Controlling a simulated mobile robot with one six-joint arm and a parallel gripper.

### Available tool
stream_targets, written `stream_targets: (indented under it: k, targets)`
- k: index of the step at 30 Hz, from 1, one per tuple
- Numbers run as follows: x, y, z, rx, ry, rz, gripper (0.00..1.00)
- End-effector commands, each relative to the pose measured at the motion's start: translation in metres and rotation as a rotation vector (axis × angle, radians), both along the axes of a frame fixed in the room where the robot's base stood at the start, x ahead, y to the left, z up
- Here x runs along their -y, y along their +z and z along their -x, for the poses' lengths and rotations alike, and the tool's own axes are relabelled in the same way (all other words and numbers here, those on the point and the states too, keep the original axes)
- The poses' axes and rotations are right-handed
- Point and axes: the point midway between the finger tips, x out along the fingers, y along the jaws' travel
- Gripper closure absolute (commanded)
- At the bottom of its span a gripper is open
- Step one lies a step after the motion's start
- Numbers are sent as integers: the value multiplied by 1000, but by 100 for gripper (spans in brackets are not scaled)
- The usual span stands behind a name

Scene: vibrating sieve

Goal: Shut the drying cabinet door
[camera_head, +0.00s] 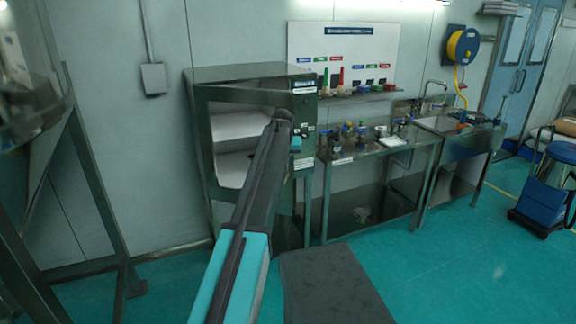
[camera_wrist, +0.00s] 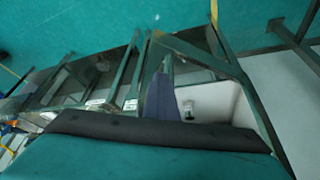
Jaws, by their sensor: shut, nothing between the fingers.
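The drying cabinet (camera_head: 240,73) is a grey metal box on legs against the wall, left of the workbench. Its door (camera_head: 203,125), a metal frame with a large window, stands open, swung out from the body. Pale shelves inside show through the window. My arm crosses in front of the cabinet and hides part of the door's right side. My gripper (camera_wrist: 160,98) is shut and empty, close to the door. In the wrist view the door frame (camera_wrist: 195,54) and pale interior lie beside and beyond the fingers. I cannot tell whether they touch the door.
A steel workbench (camera_head: 372,152) with bottles and small tools stands right of the cabinet, then a sink (camera_head: 440,124). A metal stand (camera_head: 95,180) is close at the left. The green floor (camera_head: 450,265) is clear at the front right.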

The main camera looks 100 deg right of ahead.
Motion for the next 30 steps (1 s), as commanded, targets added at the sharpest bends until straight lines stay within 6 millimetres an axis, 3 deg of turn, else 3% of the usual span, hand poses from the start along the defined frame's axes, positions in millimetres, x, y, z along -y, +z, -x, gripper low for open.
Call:
stream_targets:
  k: [1,9,30]
  targets:
    - [-3,1,-7,6,6,6,100]
    - [-28,2,-5,4,-1,6,100]
    - [-57,84,-14,2,-2,4,100]
